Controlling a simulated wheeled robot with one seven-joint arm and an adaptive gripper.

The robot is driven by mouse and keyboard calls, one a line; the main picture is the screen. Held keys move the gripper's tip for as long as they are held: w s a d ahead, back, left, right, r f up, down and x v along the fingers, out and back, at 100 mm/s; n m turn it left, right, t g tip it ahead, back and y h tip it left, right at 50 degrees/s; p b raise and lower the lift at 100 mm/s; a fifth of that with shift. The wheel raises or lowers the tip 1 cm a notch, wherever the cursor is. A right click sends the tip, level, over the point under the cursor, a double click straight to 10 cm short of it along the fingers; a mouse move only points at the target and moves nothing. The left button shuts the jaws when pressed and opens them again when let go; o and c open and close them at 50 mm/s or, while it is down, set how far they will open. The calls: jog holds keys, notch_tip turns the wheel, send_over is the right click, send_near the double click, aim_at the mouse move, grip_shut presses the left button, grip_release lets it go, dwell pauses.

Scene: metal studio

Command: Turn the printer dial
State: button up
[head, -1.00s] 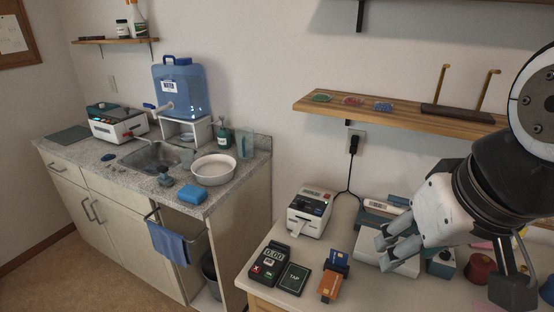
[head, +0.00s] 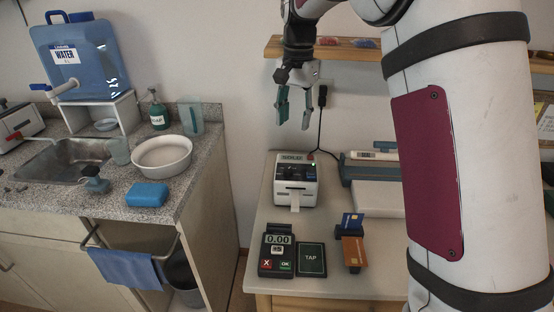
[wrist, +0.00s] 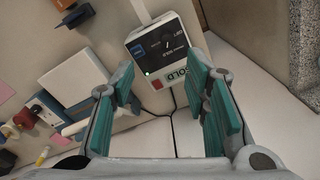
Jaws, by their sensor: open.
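The printer (head: 295,184) is a small white box with a dark top panel and a paper strip out of its front. It stands at the back left of the table. My gripper (head: 294,116) hangs above and behind the printer, fingers pointing down, open and empty. In the wrist view my gripper's teal-padded fingers (wrist: 165,95) are wide apart, with the printer beyond them and not touched.
A card terminal (head: 278,252), a TAP pad (head: 312,260) and a card holder (head: 352,252) stand in front of the printer. A blue and white device (head: 375,170) is to its right. The wall shelf (head: 345,49) is behind my gripper. A black cable hangs near the printer.

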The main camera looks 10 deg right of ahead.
aim_at(288, 169)
jog(key=shift+m, duration=0.3)
jog(key=w+f, duration=0.1)
jog(key=f, duration=1)
jog(key=w+f+b, duration=0.1)
jog(key=f, duration=0.4)
jog(key=shift+w+a+f, duration=0.15)
jog(key=shift+w+f, duration=0.15)
jog(key=shift+f, duration=0.1)
jog(key=shift+c, duration=0.2)
grip_shut()
